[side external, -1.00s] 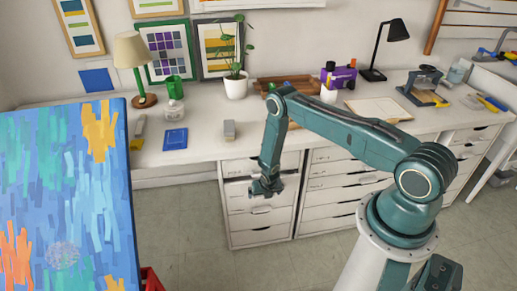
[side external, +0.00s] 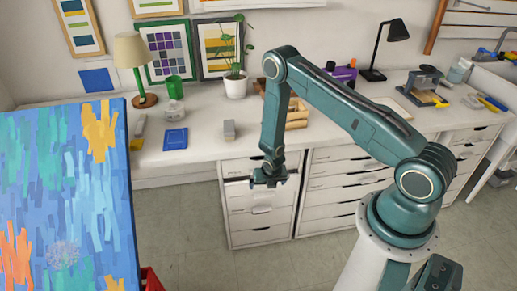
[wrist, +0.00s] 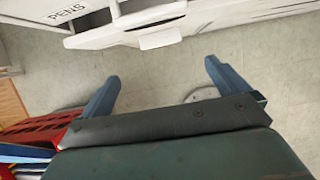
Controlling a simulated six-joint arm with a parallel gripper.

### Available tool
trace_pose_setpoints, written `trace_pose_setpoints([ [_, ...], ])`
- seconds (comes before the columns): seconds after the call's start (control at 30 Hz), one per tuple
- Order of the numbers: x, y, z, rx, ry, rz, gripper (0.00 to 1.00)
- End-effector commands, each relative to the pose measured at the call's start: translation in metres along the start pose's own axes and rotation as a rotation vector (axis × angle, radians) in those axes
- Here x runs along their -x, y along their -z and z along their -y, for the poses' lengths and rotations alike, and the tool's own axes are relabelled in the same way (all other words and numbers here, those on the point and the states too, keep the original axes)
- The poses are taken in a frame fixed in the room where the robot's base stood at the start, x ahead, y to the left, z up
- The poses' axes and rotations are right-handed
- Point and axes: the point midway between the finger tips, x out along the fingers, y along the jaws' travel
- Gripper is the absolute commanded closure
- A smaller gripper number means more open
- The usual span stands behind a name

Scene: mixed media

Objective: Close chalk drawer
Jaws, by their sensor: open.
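The white drawer cabinet (side external: 258,225) stands under the left part of the desk. My gripper (side external: 268,182) is in front of its upper drawers and hides part of them. In the wrist view a white drawer front (wrist: 110,32) sticks out at the top, with a pale rounded pull (wrist: 160,38) on it. A face labelled "PENS" (wrist: 67,14) is beside it. I cannot read a chalk label. My gripper (wrist: 160,72) is open and empty, its two blue fingers wide apart, over the floor and apart from the drawer front.
A wider drawer unit (side external: 345,200) stands to the right. The desk (side external: 200,140) above holds a lamp (side external: 134,60), a plant pot (side external: 236,87) and a wooden crate (side external: 297,113). A painted canvas (side external: 70,200) is at the left.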

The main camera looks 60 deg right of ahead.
Motion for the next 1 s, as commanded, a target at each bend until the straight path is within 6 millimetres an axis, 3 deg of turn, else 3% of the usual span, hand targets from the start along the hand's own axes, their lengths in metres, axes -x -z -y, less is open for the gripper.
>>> trace_pose_setpoints([
  [0.47,0.009,0.0,0.0,0.001,0.0,0.0,0.0],
  [0.9,0.007,0.018,-0.017,0.001,0.047,0.076,0.86],
  [1.0,0.009,0.027,-0.026,0.0,0.062,0.132,1.0],
])
